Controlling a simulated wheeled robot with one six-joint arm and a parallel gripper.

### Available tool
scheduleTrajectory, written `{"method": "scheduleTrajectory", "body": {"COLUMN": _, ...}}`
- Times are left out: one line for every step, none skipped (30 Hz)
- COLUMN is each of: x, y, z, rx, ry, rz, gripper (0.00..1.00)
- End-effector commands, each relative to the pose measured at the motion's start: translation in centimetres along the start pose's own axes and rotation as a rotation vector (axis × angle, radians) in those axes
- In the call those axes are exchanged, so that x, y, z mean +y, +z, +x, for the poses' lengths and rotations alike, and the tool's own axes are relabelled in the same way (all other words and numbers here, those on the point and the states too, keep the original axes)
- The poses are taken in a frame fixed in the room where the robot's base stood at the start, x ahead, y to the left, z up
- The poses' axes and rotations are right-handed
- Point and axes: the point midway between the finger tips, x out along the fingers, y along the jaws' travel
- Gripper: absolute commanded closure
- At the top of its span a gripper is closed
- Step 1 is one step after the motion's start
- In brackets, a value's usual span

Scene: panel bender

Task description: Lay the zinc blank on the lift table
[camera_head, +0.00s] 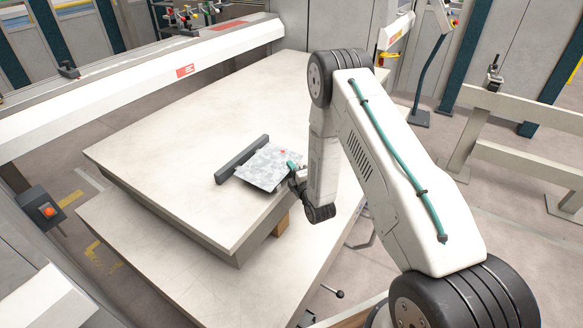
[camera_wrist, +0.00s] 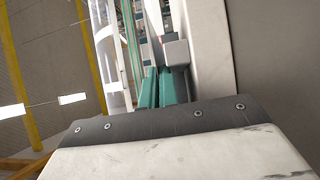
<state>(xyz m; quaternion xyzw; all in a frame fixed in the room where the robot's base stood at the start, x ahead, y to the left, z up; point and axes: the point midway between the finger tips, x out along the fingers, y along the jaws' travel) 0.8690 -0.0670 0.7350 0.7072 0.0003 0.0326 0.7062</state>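The zinc blank (camera_head: 265,170), a mottled grey square sheet with a small red mark, lies roughly flat at the right edge of the pale raised slab (camera_head: 180,155), which looks like the lift table. Whether it rests fully on the slab is unclear. A dark bar (camera_head: 241,160) is along its left edge. My gripper (camera_head: 291,166) is at the blank's right edge, a teal finger touching or overlapping it. In the wrist view its two teal fingers (camera_wrist: 160,88) are close together, with grey pads beyond.
A wider, lower pale platform (camera_head: 200,275) surrounds the slab at the front. A long white beam with a red label (camera_head: 185,71) crosses behind on the left. A dark box with an orange-red button (camera_head: 47,210) stands left. White rails (camera_head: 530,165) stand right. Most of the slab is clear.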

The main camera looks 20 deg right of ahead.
Motion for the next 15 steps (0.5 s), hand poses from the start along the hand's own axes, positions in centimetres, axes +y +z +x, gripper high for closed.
{"method": "scheduleTrajectory", "body": {"x": -1.95, "y": 0.34, "z": -1.04, "rx": -0.014, "ry": -0.055, "rz": 0.005, "gripper": 1.00}}
{"method": "scheduleTrajectory", "body": {"x": -1.97, "y": 0.33, "z": -1.02, "rx": -0.014, "ry": -0.055, "rz": 0.004, "gripper": 1.00}}
{"method": "scheduleTrajectory", "body": {"x": -1.99, "y": 0.31, "z": -1.00, "rx": -0.015, "ry": -0.055, "rz": 0.004, "gripper": 1.00}}
{"method": "scheduleTrajectory", "body": {"x": -2.01, "y": 0.29, "z": -0.99, "rx": -0.015, "ry": -0.056, "rz": 0.003, "gripper": 1.00}}
{"method": "scheduleTrajectory", "body": {"x": -2.02, "y": 0.28, "z": -0.98, "rx": -0.015, "ry": -0.056, "rz": 0.003, "gripper": 1.00}}
{"method": "scheduleTrajectory", "body": {"x": -2.04, "y": 0.26, "z": -0.96, "rx": -0.015, "ry": -0.056, "rz": 0.002, "gripper": 1.00}}
{"method": "scheduleTrajectory", "body": {"x": -2.05, "y": 0.24, "z": -0.95, "rx": -0.015, "ry": -0.056, "rz": 0.002, "gripper": 1.00}}
{"method": "scheduleTrajectory", "body": {"x": -2.06, "y": 0.23, "z": -0.94, "rx": -0.015, "ry": -0.056, "rz": 0.002, "gripper": 1.00}}
{"method": "scheduleTrajectory", "body": {"x": -2.08, "y": 0.20, "z": -0.92, "rx": -0.015, "ry": -0.057, "rz": 0.002, "gripper": 1.00}}
{"method": "scheduleTrajectory", "body": {"x": -2.09, "y": 0.18, "z": -0.90, "rx": -0.015, "ry": -0.057, "rz": 0.001, "gripper": 1.00}}
{"method": "scheduleTrajectory", "body": {"x": -2.10, "y": 0.16, "z": -0.88, "rx": -0.015, "ry": -0.057, "rz": 0.001, "gripper": 1.00}}
{"method": "scheduleTrajectory", "body": {"x": -2.11, "y": 0.12, "z": -0.84, "rx": -0.015, "ry": -0.057, "rz": 0.001, "gripper": 1.00}}
{"method": "scheduleTrajectory", "body": {"x": -2.13, "y": 0.09, "z": -0.81, "rx": -0.015, "ry": -0.057, "rz": 0.001, "gripper": 1.00}}
{"method": "scheduleTrajectory", "body": {"x": -2.14, "y": 0.08, "z": -0.80, "rx": -0.015, "ry": -0.057, "rz": 0.000, "gripper": 0.90}}
{"method": "scheduleTrajectory", "body": {"x": -2.15, "y": 0.06, "z": -0.79, "rx": -0.015, "ry": -0.058, "rz": 0.000, "gripper": 0.80}}
